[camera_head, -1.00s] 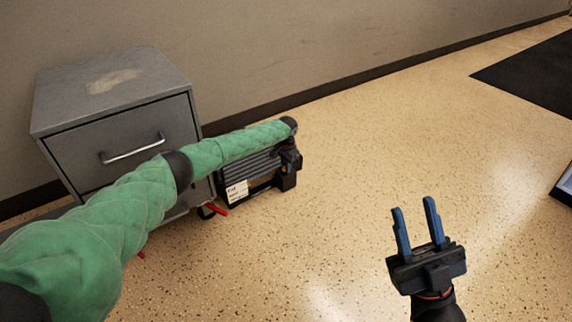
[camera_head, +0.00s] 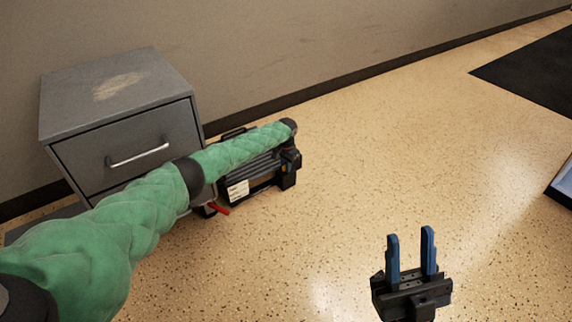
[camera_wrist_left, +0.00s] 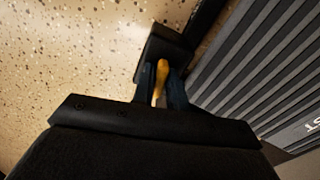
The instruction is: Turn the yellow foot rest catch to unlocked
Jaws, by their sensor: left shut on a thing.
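The foot rest (camera_head: 262,170) is a dark ribbed unit on the floor beside the cabinet, partly hidden behind my left arm. Its ribbed top (camera_wrist_left: 262,75) fills the right of the left wrist view. The yellow catch (camera_wrist_left: 160,80) shows between the two blue fingers of my left gripper (camera_wrist_left: 161,86), which is shut on it. The catch's far end is near a black block of the foot rest. In the head view my left gripper (camera_head: 289,163) is at the foot rest's right end, and the catch cannot be made out. My right gripper (camera_head: 410,252) is open and empty above the floor.
A grey metal cabinet (camera_head: 120,125) with a drawer handle stands against the wall at the left. A red piece (camera_head: 219,208) is low beside the foot rest. A dark mat (camera_head: 535,72) lies at the far right. The middle floor is clear.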

